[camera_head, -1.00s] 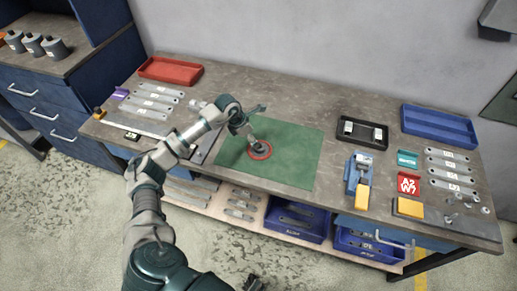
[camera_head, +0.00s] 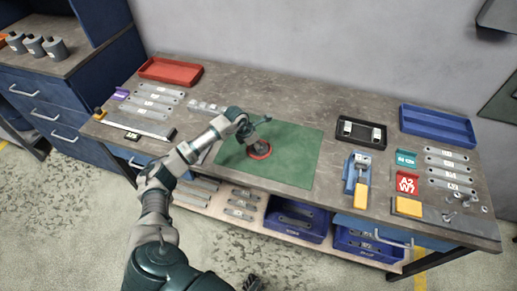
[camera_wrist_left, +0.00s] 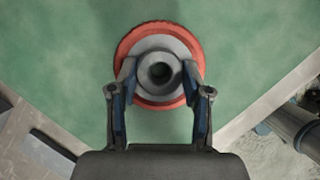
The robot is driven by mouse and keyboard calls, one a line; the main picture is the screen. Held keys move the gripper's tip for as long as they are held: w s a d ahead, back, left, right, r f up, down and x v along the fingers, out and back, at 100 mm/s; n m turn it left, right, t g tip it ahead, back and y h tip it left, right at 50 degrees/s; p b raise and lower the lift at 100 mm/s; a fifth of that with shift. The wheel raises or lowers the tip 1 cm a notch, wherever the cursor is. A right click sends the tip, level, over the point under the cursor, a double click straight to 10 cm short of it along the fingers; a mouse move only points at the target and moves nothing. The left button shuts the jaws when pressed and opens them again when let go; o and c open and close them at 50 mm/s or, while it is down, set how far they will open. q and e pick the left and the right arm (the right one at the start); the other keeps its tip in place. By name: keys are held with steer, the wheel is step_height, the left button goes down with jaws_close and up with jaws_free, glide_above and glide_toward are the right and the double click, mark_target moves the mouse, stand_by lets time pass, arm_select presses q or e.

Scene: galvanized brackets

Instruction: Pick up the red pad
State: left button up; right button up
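The red pad (camera_head: 268,156) is a round red disc with a grey hub on top. It lies on the green mat (camera_head: 299,160) near the mat's left part. In the left wrist view the red disc (camera_wrist_left: 160,106) shows as a ring around the grey hub. My left gripper (camera_head: 260,146) is over the pad from above. Its fingertips (camera_wrist_left: 159,72) are one on each side of the hub, at or very near its edges; whether they press on it is unclear.
A red tray (camera_head: 170,70) stands at the back left, with flat metal brackets (camera_head: 150,104) in front. The mat's right half is clear.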

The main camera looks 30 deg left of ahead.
arm_select(q)
steer(key=shift+d+f, duration=0.1)
steer(key=shift+c, duration=0.8)
steer(key=shift+r, duration=0.4)
steer(key=v, duration=0.2)
steer(key=shift+w+r, duration=0.15)
steer(key=shift+r, duration=0.35)
steer(key=s+a, duration=0.3)
steer(key=s, duration=0.1)
steer(key=s+a+b, duration=0.1)
steer(key=s+a, duration=0.2)
steer(key=s, duration=0.1)
steer(key=s+a+r, duration=0.1)
steer(key=s+a, duration=0.2)
steer(key=s, duration=0.1)
steer(key=shift+r+b, duration=0.1)
steer(key=shift+b, duration=0.25)
steer(key=shift+s+r, duration=0.15)
steer(key=shift+s, duration=0.15)
arm_select(e)
steer(key=w+r, duration=0.3)
steer(key=shift+w+a, duration=0.2)
steer(key=shift+a, duration=0.1)
